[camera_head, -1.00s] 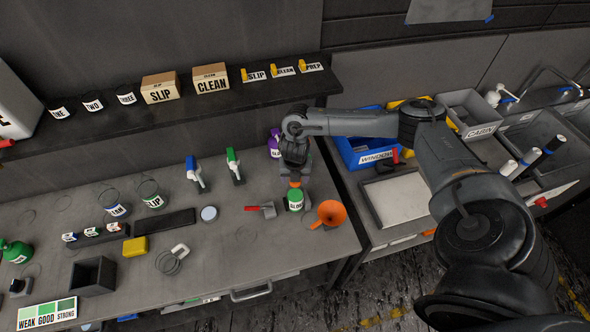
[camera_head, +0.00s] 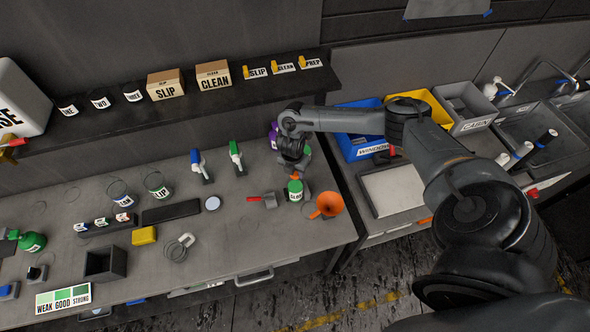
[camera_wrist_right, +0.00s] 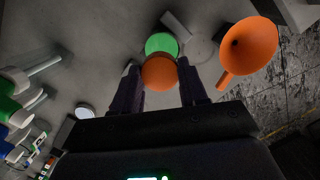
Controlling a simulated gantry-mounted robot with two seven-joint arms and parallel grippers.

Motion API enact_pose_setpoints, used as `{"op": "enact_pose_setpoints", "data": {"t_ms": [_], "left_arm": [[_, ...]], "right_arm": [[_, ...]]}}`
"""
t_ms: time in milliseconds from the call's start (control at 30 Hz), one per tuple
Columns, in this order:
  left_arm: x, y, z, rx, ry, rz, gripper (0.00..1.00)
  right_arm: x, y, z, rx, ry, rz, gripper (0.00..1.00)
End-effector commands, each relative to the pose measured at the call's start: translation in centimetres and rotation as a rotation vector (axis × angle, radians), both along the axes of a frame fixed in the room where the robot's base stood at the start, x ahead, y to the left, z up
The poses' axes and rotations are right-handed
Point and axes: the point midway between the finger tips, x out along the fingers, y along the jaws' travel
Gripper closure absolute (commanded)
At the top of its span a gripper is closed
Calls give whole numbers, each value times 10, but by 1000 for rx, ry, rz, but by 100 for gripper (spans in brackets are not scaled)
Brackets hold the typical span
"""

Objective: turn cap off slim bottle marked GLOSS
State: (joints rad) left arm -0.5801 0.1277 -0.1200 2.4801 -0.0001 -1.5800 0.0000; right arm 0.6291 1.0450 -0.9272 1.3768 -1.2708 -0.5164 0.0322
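A bottle with a green top and a white label (camera_head: 295,194) stands on the bench; the label is too small to read surely. An orange cap (camera_head: 295,178) shows just above the green top. In the right wrist view the orange cap (camera_wrist_right: 160,71) overlaps the green top (camera_wrist_right: 161,43). I cannot tell whether it is seated or lifted. My right gripper (camera_head: 294,168) points down over the bottle, its fingers closed against both sides of the cap. A purple bottle (camera_head: 273,132) is partly hidden behind my right arm. My left gripper is not in view.
Green and blue spray bottles (camera_head: 236,155) stand behind left. The bench front near the drawer handle is clear.

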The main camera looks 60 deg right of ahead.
Motion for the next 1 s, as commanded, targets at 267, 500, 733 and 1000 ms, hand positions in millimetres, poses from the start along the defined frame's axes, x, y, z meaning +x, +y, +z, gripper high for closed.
{"op": "enact_pose_setpoints", "data": {"t_ms": [267,500,733,1000], "left_arm": [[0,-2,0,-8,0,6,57],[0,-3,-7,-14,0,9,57],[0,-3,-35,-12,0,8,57],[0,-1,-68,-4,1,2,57]], "right_arm": [[0,0,0,0,0,1,96],[0,-1,-2,-1,0,72,97],[0,-1,-6,-3,-1,422,97],[0,0,-6,-2,-2,820,97]]}}
